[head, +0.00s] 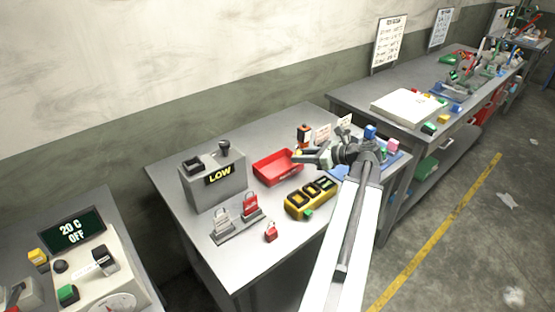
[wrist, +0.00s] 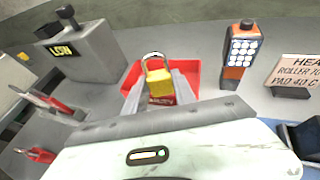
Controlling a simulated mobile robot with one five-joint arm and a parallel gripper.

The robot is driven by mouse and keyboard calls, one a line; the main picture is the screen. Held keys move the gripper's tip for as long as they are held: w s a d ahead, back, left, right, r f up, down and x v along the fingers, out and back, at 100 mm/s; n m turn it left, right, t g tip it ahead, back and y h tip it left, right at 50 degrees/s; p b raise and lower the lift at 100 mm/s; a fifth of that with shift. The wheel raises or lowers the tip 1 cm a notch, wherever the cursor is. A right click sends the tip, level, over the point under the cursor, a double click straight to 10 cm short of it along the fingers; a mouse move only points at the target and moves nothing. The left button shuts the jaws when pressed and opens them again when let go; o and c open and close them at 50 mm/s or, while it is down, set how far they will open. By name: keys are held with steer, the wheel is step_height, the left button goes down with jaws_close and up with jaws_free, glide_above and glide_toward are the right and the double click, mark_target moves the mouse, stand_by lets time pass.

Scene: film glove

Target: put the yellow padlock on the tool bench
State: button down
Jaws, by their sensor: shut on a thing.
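The yellow padlock (wrist: 159,82) has a silver shackle and sits upright between the fingertips of my gripper (wrist: 159,92) in the wrist view. In the head view only a small yellow spot shows at the tip of my gripper (head: 302,157). My gripper is shut on the padlock, above the near grey bench (head: 178,180) and close to a red tray (head: 270,178). In the wrist view the red tray (wrist: 192,70) lies behind and below the padlock. A second grey bench (head: 345,95) stands farther right. No label shows which is the tool bench.
The far bench holds a white slab (head: 405,107) and several tools.

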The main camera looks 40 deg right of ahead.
steer(key=shift+w+r, duration=0.15)
steer(key=w+d+r+m+h+p, duration=0.3)
steer(key=d+r+m+h+p, duration=0.15)
steer(key=d+r+p, duration=0.65)
steer(key=shift+n, duration=0.25)
step_height(320, 180, down, 19)
steer(key=b, duration=1.8)
steer(key=shift+s+a+b, duration=0.1)
steer(key=shift+b, duration=0.25)
steer(key=shift+r, duration=0.2)
steer(key=shift+f, duration=0.15)
steer(key=c, duration=1)
jaws_free()
